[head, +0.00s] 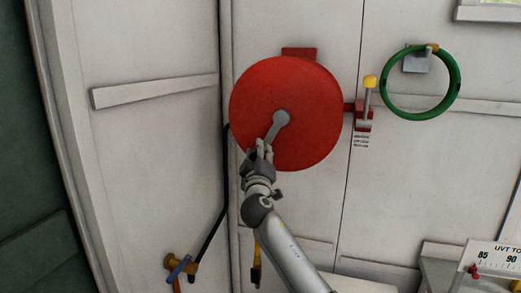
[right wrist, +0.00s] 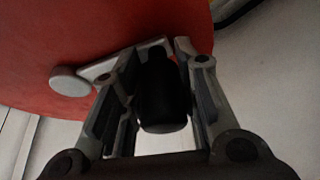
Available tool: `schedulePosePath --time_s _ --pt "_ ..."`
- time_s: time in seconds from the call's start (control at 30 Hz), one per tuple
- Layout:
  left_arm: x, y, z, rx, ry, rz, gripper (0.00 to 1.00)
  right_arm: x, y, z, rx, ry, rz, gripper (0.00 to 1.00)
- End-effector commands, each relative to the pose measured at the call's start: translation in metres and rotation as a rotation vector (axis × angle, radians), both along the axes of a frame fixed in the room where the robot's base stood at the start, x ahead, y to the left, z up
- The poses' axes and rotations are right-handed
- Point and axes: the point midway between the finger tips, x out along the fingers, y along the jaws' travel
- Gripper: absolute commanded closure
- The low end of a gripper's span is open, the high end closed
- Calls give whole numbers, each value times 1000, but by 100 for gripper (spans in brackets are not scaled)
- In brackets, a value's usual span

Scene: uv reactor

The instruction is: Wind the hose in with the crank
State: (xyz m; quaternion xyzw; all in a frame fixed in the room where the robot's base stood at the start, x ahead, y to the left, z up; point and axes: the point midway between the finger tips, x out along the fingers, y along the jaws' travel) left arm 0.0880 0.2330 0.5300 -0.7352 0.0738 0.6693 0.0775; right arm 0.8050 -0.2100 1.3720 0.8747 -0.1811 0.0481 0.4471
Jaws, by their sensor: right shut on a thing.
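The red hose reel (head: 290,92) is a large round drum on the white wall in the head view. Its grey crank (head: 277,124) runs from the hub down and to the left. My right gripper (head: 262,150) is at the crank's lower end. In the right wrist view the right gripper (right wrist: 162,95) is shut on a black crank handle (right wrist: 163,98), one finger on each side. The crank arm (right wrist: 112,66) and round hub (right wrist: 69,81) show behind it, against the red drum (right wrist: 100,30). A black hose (head: 216,222) hangs from the reel's left side. My left gripper is not in view.
A brass valve with a blue lever (head: 180,267) is at lower left. A yellow-topped lever (head: 369,90) on a red bracket is right of the drum. A green hose ring (head: 455,92) hangs farther right.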

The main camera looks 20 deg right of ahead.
Motion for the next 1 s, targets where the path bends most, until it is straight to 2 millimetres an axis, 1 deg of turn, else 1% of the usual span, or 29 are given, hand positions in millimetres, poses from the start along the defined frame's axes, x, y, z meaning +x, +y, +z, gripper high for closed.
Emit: schedulePosePath --time_s 0.1,0.47,0.5,0.63,0.67,0.87,1.0 --pt "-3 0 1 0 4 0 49 0 1 -3 -10 9 0 100" --pt "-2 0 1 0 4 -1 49 1 0 -3 -13 11 -1 100" --pt "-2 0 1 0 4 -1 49 1 0 -3 -13 11 -1 67" --pt "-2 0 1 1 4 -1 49 0 0 -2 -12 10 -1 50" --pt "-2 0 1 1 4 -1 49 0 0 -2 -12 10 -1 49" --pt "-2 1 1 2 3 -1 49 0 0 -1 -11 8 -1 49" --pt "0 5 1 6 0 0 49 -1 1 -2 -11 8 -1 49"
